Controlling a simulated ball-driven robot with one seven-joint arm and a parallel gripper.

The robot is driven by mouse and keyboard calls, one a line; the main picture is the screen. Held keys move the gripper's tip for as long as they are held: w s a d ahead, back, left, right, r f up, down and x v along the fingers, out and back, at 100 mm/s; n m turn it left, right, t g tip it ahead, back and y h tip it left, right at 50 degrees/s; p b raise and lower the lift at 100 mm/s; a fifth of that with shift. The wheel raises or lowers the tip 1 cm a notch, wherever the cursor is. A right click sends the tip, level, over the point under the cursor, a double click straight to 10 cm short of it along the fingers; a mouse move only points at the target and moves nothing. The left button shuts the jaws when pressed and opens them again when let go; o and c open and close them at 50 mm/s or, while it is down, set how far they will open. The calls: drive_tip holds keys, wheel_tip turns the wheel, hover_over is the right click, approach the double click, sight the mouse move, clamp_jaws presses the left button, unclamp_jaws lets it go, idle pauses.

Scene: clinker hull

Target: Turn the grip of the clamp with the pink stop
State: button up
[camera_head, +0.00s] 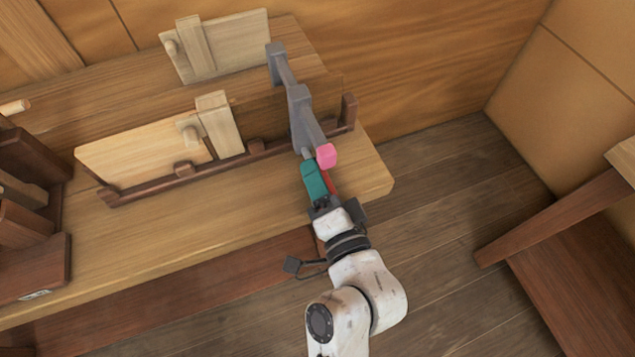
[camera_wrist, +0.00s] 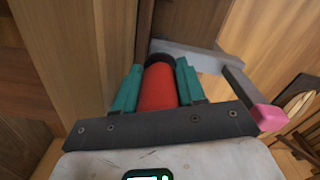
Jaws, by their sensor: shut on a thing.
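The clamp (camera_head: 299,105) is a grey metal bar clamp set over the boards near the right end of the bench. Its pink stop (camera_head: 326,156) sits at the near end of the bar, and the stop also shows at the right in the wrist view (camera_wrist: 270,117). The clamp's red grip (camera_wrist: 158,88) lies between the two teal fingers of my gripper (camera_wrist: 155,85), with a finger on each side. My gripper (camera_head: 316,182) is shut on the grip in the head view, where the fingers hide most of it. A dark collar tops the grip.
The bench (camera_head: 220,225) carries a dark wooden rack (camera_head: 240,158) holding a pale board (camera_head: 145,155). Another pale board (camera_head: 225,50) stands behind. Dark wooden blocks (camera_head: 25,220) stand at the left. A wooden piece (camera_head: 565,235) stands at the right. The floor (camera_head: 445,215) between is clear.

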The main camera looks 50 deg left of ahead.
drive_tip(key=n+b, duration=0.5)
drive_tip(key=n, duration=0.1)
drive_tip(key=shift+f, duration=0.2)
drive_tip(key=shift+r+n+b, duration=0.1)
drive_tip(key=shift+n+b, duration=1.05)
drive_tip(key=shift+n, duration=0.75)
drive_tip(key=o, duration=1.1)
drive_tip(key=shift+a, duration=0.1)
drive_tip(key=shift+c, duration=0.2)
drive_tip(key=b+v, duration=0.1)
drive_tip(key=v, duration=1)
drive_tip(key=shift+w, duration=0.15)
